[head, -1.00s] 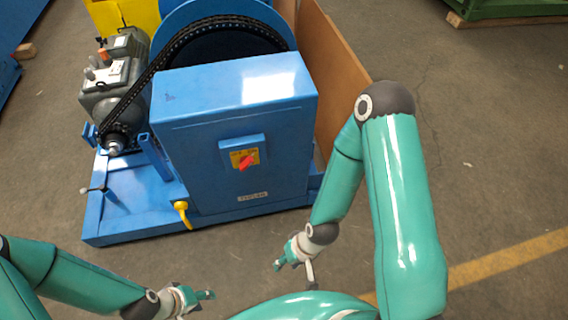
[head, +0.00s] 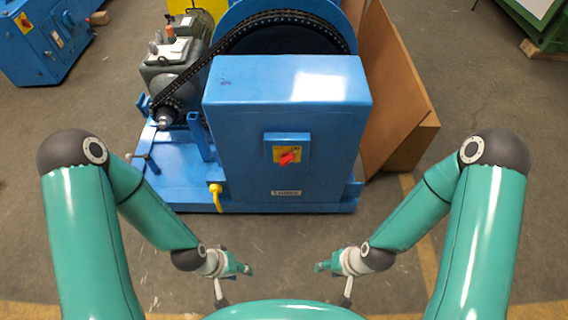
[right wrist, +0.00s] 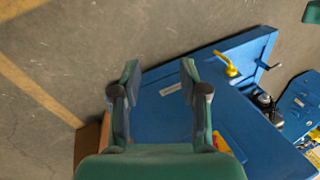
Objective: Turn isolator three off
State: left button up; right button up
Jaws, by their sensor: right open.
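A red rotary isolator handle (head: 288,158) sits on a yellow plate in a small blue box on the front of a blue cabinet (head: 230,100). The handle looks tilted; I cannot read its position marks. A pale label (head: 286,193) below it is too small to read. My left gripper (head: 234,284) is open and empty, low in front of the cabinet. My right gripper (head: 333,284) is open and empty, low in front and to the right of the handle. The right wrist view shows its two spread fingers (right wrist: 160,75), with the cabinet beyond.
A motor (head: 172,68) and black chain stand behind the cabinet on a blue base. A yellow cable fitting (head: 215,196) sticks out at the cabinet's lower left. A brown board (head: 400,90) leans at the right. Another blue machine (head: 45,45) with a red-and-yellow switch (head: 25,22) stands far left.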

jog(key=w+f+t+b, duration=0.3)
jog(key=w+f+b, duration=0.3)
jog(key=w+b, duration=0.15)
jog(key=m+t+h+b, duration=0.55)
jog(key=t+b, duration=0.85)
jog(key=b, duration=1.4)
send_near(287, 163)
jog(key=shift+m+y, duration=0.65)
jog(key=shift+y, duration=0.2)
jog(key=w, duration=0.3)
jog(key=w+b, duration=0.1)
jog(key=w, duration=0.2)
jog(key=w+d+b, duration=0.1)
jog(key=w, duration=0.3)
jog(key=shift+w, duration=0.1)
jog(key=shift+c, duration=0.4)
